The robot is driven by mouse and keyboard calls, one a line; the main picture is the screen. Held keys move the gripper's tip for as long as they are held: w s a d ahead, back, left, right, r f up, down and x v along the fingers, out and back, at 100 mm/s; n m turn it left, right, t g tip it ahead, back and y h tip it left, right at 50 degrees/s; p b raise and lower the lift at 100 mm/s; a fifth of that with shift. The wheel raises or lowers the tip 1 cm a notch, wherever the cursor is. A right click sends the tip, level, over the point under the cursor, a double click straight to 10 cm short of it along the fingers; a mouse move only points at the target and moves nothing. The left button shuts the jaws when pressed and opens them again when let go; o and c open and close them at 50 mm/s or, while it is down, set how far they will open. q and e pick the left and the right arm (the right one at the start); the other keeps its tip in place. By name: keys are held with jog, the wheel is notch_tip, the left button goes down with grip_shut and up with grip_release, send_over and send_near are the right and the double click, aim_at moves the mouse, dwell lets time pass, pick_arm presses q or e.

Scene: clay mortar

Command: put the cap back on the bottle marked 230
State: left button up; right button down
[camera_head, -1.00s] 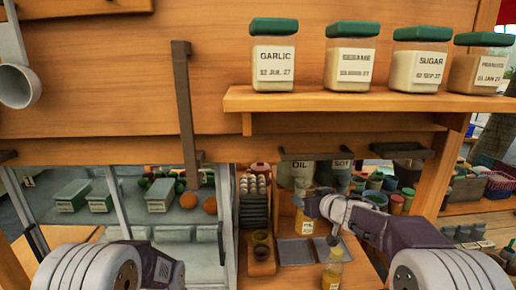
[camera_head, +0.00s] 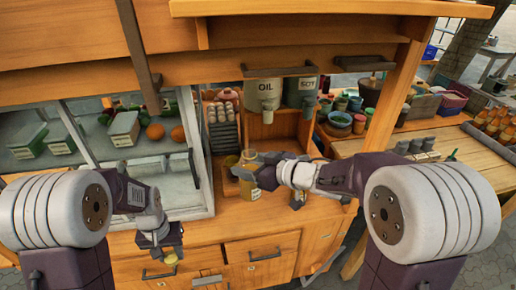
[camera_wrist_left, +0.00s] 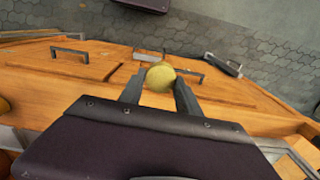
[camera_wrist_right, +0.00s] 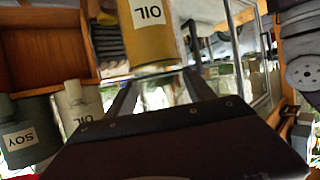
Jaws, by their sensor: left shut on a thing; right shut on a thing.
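My left gripper (camera_head: 165,250) hangs low in front of the drawers in the head view. It is shut on a round yellow cap (camera_wrist_left: 160,77), which shows between its fingers in the left wrist view. My right gripper (camera_head: 264,178) is shut on a yellow bottle (camera_head: 248,180) at the counter. In the right wrist view this bottle (camera_wrist_right: 152,42) carries a label reading OIL, just beyond the fingertips. Any number 230 on it cannot be read. The bottle looks upright; whether it touches the counter cannot be told. The cap is apart from it, lower and to the left.
Large OIL (camera_head: 264,93) and SOY (camera_head: 300,90) dispensers hang behind the counter. A glass-fronted case with green-lidded boxes (camera_head: 124,128) stands at left. Drawers (camera_head: 262,255) line the counter front. Free room lies in front of the drawers.

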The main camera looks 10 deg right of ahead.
jog(key=s+a+f+n+g+y, duration=0.2)
jog(key=s+a, duration=0.4)
jog(key=s, duration=0.3)
notch_tip(320, 180, down, 2)
jog(key=shift+s+a+n+g+y, duration=0.15)
jog(key=shift+a+n+g+y, duration=0.2)
jog(key=shift+n, duration=0.25)
